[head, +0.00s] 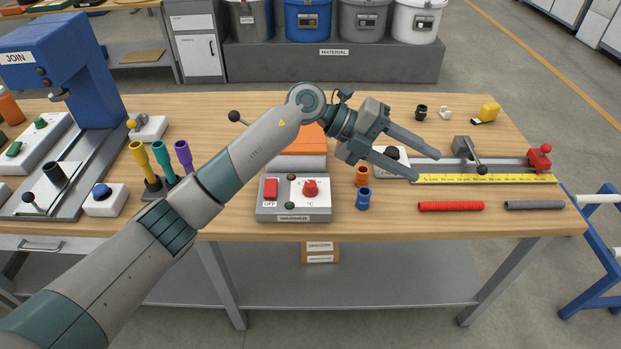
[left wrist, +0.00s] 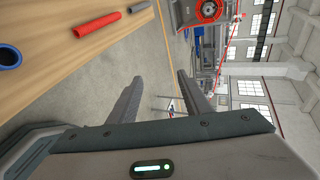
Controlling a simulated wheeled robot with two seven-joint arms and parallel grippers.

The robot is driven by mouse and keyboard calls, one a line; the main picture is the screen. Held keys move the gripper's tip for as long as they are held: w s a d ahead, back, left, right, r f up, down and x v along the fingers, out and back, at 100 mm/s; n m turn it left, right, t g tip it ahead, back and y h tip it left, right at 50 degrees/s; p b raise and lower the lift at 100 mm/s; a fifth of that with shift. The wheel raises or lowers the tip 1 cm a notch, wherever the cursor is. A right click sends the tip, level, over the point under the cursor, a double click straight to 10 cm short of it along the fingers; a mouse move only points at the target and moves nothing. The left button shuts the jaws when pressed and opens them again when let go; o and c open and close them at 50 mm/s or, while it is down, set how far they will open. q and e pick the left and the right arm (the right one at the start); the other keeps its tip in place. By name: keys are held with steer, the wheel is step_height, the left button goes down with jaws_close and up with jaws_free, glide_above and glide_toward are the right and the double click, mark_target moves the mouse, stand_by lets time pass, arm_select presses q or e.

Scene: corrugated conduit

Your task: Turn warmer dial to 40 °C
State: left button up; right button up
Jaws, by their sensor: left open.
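The warmer (head: 293,214) is a grey box labelled WARMER near the bench's front edge in the head view. Its red round dial (head: 310,188) sits on the top right of the panel, with a scale too small to read. A red OFF switch (head: 271,189) is on the left. My left gripper (head: 428,163) is open and empty, above the bench to the right of the warmer and away from the dial. Its two fingers (left wrist: 155,95) show in the left wrist view with nothing between them. The right gripper is not in view.
An orange pad (head: 303,141) lies behind the warmer, partly under my left arm. Orange and blue fittings (head: 363,199) stand just right of the warmer. A red conduit (head: 450,206) and a grey conduit (head: 534,205) lie before the yellow ruler (head: 500,180). Coloured tools stand at left.

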arm_select(q)
steer(key=w+a+f+t+y, duration=0.1)
steer(key=w+a+f+y, duration=0.25)
steer(key=a+y, duration=0.2)
step_height(320, 180, up, 5)
steer(key=n+t+y, duration=0.2)
steer(key=n+y, duration=0.1)
steer(key=y, duration=0.5)
glide_above(310, 184)
steer(key=shift+h, duration=0.25)
steer(key=shift+f, duration=0.1)
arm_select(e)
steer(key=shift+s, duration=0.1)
arm_select(q)
step_height(310, 184, down, 11)
steer(key=p, duration=0.3)
steer(key=shift+p, duration=0.3)
step_height(310, 184, down, 5)
steer(key=shift+p, duration=0.65)
steer(key=shift+f, duration=0.6)
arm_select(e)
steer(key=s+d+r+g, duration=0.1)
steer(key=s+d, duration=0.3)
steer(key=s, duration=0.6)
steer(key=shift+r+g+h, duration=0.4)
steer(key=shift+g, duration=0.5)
arm_select(q)
steer(key=shift+c, duration=0.2)
